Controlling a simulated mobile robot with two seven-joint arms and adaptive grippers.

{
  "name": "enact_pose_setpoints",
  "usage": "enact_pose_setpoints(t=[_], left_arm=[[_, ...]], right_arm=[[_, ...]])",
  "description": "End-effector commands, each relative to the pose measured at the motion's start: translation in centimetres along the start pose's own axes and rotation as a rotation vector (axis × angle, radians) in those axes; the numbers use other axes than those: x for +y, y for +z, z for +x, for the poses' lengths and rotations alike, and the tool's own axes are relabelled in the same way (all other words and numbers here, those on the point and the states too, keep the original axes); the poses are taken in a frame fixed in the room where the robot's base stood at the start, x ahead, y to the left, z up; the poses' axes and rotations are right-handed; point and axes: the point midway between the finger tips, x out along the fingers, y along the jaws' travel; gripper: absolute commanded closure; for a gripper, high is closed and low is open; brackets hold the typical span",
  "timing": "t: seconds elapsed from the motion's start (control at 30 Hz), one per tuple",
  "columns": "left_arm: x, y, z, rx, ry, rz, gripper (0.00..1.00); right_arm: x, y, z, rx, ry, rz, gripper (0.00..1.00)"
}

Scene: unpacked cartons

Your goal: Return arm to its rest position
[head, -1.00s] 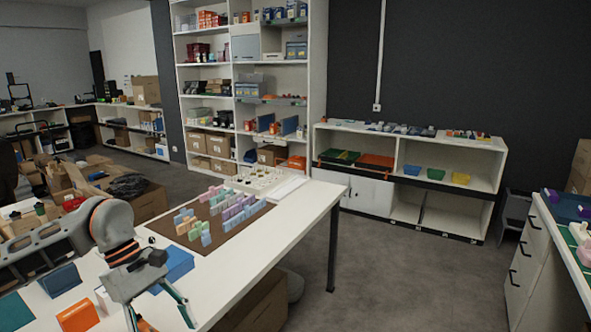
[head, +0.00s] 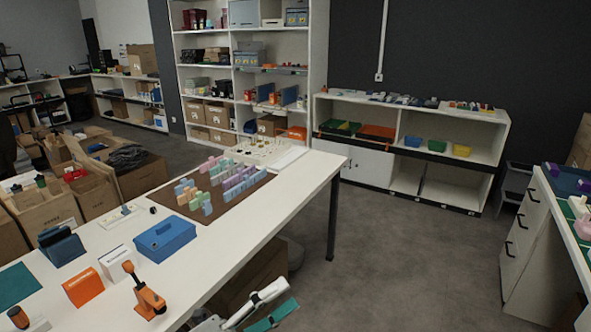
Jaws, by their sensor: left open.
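The rest of my left arm is mostly out of view. My right gripper is not in view.
On the table are a blue box (head: 165,238), an orange card holder (head: 83,287), an orange tool (head: 146,298) and a brown mat (head: 212,207) with several coloured pieces. A drawer unit (head: 527,240) stands at right. The floor (head: 400,265) between is clear.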

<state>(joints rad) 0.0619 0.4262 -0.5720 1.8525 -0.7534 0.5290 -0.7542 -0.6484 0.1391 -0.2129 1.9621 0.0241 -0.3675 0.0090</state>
Motion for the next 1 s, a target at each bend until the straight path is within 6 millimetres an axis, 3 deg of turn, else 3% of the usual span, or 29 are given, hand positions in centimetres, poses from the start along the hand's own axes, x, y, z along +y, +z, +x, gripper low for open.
enact_pose_setpoints(t=[0.13, 0.27, 0.4, 0.5, 0.6, 0.73, 1.0], left_arm=[[5.1, 2.4, -5.0, -0.33, 0.069, -0.41, 0.42], [10.8, 2.9, -11.5, -0.624, 0.126, -0.761, 0.42], [16.5, 0.6, -19.8, -0.927, 0.176, -1.1, 0.42], [19.2, -1.9, -24.5, -1.094, 0.196, -1.276, 0.42], [20.8, -4.1, -27.8, -1.211, 0.208, -1.392, 0.42], [21.7, -5.6, -30.0, -1.29, 0.215, -1.466, 0.42], [21.9, -5.9, -30.3, -1.304, 0.216, -1.48, 0.42]], right_arm=[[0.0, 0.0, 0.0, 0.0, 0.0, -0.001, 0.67], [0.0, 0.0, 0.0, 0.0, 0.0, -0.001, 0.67], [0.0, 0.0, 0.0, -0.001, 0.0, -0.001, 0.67], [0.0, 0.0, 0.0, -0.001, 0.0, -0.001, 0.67], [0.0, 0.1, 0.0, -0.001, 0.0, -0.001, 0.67], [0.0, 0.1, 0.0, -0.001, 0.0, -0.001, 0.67], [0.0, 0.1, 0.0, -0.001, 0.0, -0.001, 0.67]])
